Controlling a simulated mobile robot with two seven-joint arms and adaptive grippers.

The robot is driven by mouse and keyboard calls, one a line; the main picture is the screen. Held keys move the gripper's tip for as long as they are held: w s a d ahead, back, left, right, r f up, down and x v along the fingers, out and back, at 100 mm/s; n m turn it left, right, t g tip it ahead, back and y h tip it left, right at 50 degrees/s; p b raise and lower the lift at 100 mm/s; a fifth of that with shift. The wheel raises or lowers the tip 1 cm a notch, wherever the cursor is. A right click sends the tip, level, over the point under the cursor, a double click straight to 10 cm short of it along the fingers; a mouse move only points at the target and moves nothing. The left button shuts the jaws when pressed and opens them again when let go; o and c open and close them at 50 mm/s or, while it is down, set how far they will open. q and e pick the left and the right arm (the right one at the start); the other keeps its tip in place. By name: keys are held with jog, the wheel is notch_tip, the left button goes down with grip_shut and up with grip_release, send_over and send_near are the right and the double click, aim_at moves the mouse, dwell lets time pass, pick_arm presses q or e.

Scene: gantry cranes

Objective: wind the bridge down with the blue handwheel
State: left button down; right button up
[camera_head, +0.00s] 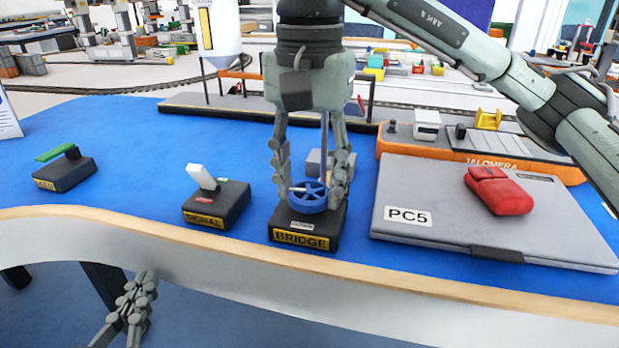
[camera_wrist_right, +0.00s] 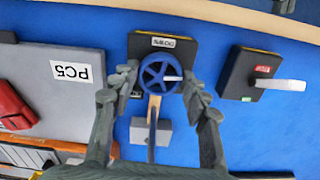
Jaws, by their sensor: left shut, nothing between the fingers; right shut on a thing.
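The blue handwheel (camera_head: 309,198) sits on a black box labelled BRIDGE (camera_head: 300,238) near the table's front edge. It also shows in the right wrist view (camera_wrist_right: 155,78), with a pale knob on its right side there. A small plate reading DOWN (camera_wrist_right: 163,42) is on the box. My right gripper (camera_head: 315,193) points down with its fingers on both sides of the wheel, shut on it. Behind the wheel a narrow bar (camera_wrist_right: 153,125) and a grey block (camera_wrist_right: 164,132) show; whether the bar is the bridge I cannot tell. My left gripper (camera_head: 136,298) is shut and empty, below the table edge.
A SIGNAL box with a white lever (camera_head: 203,177) stands left of the wheel, and a box with a green lever (camera_head: 60,153) farther left. A grey PC5 case (camera_head: 455,225) with a red pouch (camera_head: 498,190) lies right. An orange-sided wagon (camera_head: 470,158) stands behind the case.

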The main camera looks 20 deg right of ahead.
aim_at(310, 191)
jog(key=n, duration=0.4)
jog(key=shift+n, duration=0.3)
jog(key=n, duration=0.3)
jog(key=shift+n, duration=0.4)
jog(key=n, duration=0.4)
jog(key=shift+n, duration=2.1)
jog(key=o, duration=1.2)
jog(key=shift+c, duration=0.2)
notch_tip(310, 191, up, 12)
